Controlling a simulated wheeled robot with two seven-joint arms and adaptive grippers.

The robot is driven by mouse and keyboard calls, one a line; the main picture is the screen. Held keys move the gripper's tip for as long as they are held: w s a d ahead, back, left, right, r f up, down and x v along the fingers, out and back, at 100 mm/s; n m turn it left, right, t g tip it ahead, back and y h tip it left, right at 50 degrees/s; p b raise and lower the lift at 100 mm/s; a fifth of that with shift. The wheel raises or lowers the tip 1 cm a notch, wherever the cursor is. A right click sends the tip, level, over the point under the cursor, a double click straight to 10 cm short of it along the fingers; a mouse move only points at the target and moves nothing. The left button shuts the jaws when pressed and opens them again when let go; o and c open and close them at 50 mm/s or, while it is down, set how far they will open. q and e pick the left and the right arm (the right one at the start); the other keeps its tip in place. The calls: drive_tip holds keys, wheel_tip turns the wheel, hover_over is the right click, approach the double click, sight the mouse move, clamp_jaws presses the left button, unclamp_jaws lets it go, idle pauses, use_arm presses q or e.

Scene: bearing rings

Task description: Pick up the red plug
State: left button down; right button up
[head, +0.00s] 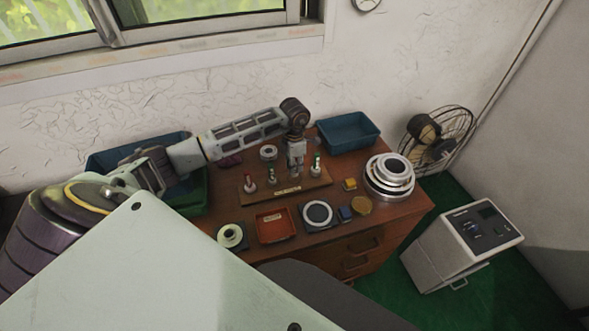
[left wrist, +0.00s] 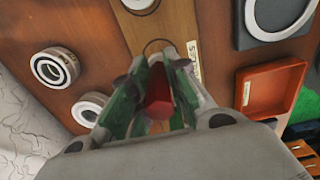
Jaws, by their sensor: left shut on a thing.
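The red plug (left wrist: 158,96) shows between the fingers of my left gripper (left wrist: 156,72) in the left wrist view, and the fingers are shut on it. In the head view my left gripper (head: 296,168) points down over the wooden board (head: 318,190) on the desk. The plug is not clear there, hidden by the fingers. Whether its lower end touches the board cannot be told. My right gripper is not in view.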

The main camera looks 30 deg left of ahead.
use_arm(q)
drive_tip(key=shift+r+b, duration=0.55)
drive_tip(key=shift+r, duration=3.4)
